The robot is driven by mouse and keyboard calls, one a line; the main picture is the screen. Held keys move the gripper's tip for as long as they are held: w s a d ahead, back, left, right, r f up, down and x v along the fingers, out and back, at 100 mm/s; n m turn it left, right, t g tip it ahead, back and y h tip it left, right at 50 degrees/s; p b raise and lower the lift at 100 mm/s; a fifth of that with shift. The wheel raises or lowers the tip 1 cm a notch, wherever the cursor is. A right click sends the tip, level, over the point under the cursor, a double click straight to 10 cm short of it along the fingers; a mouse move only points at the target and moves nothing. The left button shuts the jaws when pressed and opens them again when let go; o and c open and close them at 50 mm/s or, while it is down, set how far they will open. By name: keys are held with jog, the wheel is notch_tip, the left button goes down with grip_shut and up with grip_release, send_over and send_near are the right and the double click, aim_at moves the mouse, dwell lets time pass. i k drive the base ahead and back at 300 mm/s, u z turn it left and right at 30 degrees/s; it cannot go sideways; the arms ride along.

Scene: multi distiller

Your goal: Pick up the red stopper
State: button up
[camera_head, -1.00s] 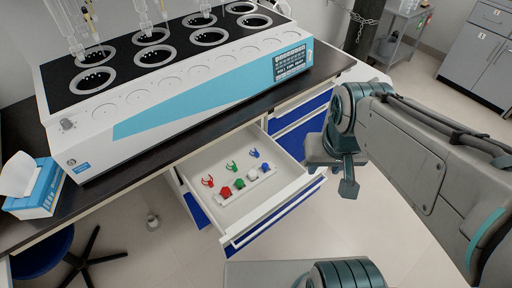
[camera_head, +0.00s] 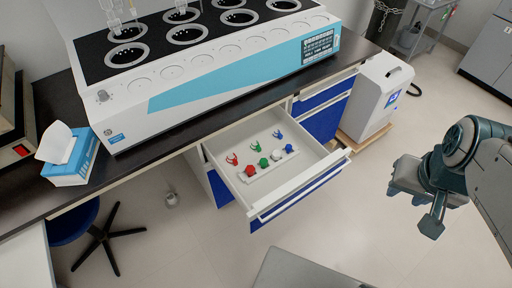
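The red stopper (camera_head: 250,170) sits at the left end of a small white rack (camera_head: 257,175) in the open drawer (camera_head: 294,190). A green stopper (camera_head: 263,162), a white stopper (camera_head: 276,155) and a blue stopper (camera_head: 289,148) stand in a row to its right. Red (camera_head: 232,159), green (camera_head: 255,146) and blue (camera_head: 278,134) clips lie behind them. My gripper (camera_head: 432,222) is at the right, over the floor, well apart from the drawer. Its fingers are small and seen at an angle, so I cannot tell their opening.
The multi distiller (camera_head: 215,80) stands on the dark bench above the drawer. A tissue box (camera_head: 72,160) is on the bench at left, with a stool (camera_head: 100,235) below. Floor between drawer and gripper is clear.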

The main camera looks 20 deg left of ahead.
aim_at(251, 170)
jog(key=k, duration=0.5)
jog(key=u, duration=0.85)
jog(key=i, duration=1)
jog(key=z, duration=0.05)
